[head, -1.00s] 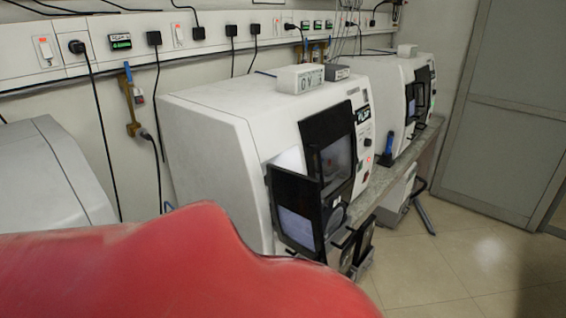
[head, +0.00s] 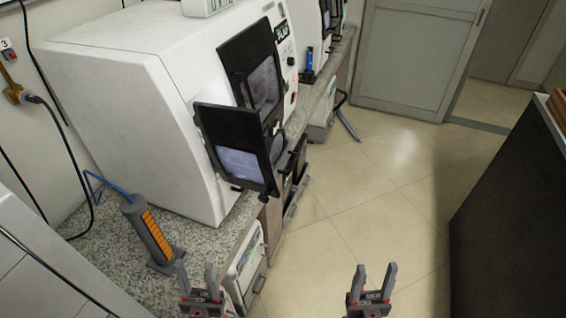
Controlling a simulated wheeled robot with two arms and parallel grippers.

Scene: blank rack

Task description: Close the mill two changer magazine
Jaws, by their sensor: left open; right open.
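A white milling machine (head: 130,85) stands on the granite bench at the left; no number marking it as mill two is readable. A black framed panel with a window (head: 238,145) sticks out from its front, swung away from the body. A second black windowed panel (head: 252,62) sits behind it, against the front. I cannot tell which part is the changer magazine. My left gripper (head: 196,270) is open and empty at the bottom, apart from the machine. My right gripper (head: 374,273) is open and empty over the floor to the right.
An orange and grey upright device (head: 150,235) stands on the granite bench (head: 110,215). Black units (head: 295,178) and a pale panel (head: 245,270) are along the bench's front. Clear tiled floor (head: 375,190) lies to the right, before a dark cabinet (head: 510,190).

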